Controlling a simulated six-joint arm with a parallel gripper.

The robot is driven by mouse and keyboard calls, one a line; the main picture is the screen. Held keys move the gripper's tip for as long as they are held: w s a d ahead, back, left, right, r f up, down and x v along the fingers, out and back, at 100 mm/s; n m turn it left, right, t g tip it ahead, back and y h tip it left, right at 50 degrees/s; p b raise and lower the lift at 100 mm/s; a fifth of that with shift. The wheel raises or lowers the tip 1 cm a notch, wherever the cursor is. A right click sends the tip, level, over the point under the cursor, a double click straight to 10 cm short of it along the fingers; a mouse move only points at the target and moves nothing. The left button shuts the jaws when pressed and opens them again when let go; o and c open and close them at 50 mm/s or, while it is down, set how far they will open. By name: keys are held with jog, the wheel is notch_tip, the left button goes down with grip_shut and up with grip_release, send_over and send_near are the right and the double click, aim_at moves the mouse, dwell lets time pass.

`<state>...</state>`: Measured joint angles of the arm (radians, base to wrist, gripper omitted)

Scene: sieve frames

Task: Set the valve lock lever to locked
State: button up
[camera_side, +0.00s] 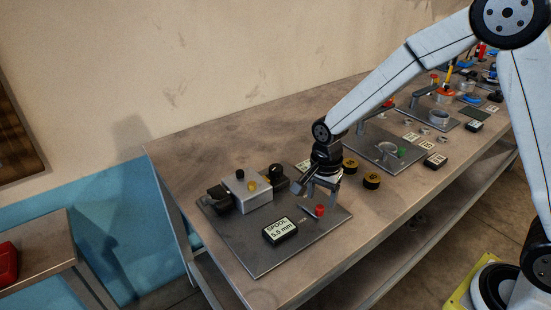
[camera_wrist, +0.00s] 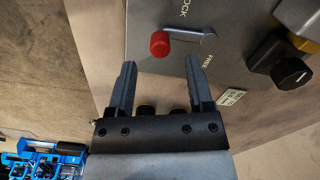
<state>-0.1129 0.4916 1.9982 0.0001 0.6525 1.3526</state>
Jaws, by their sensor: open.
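The valve lock lever is a short silver arm (camera_wrist: 186,34) with a red knob (camera_wrist: 160,43) on its left end in the wrist view. It lies on a grey plate between the printed words LOCK (camera_wrist: 184,8) and FREE (camera_wrist: 208,63); I cannot tell which setting it is in. The red knob also shows in the side view (camera_side: 320,210). My gripper (camera_wrist: 160,68) is open and empty. Its fingertips point at the knob, one on each side of its line, with the knob just beyond them. In the side view my gripper (camera_side: 322,187) is close above the knob.
A SPOOL 5.5 mm display (camera_side: 281,230) sits near the lever. Two yellow-topped black discs (camera_side: 372,180) lie behind. More fixtures fill the bench to the right.

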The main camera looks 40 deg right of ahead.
aim_at(320, 207)
jog(key=shift+r, duration=2.15)
jog(key=shift+s, duration=0.1)
jog(key=s+d+n+t, duration=0.2)
jog(key=s+d+n, duration=0.2)
jog(key=s+n, duration=0.8)
jog(key=shift+d+f+n+t, duration=0.15)
jog(key=shift+d+n+t, duration=0.15)
jog(key=shift+n, duration=0.8)
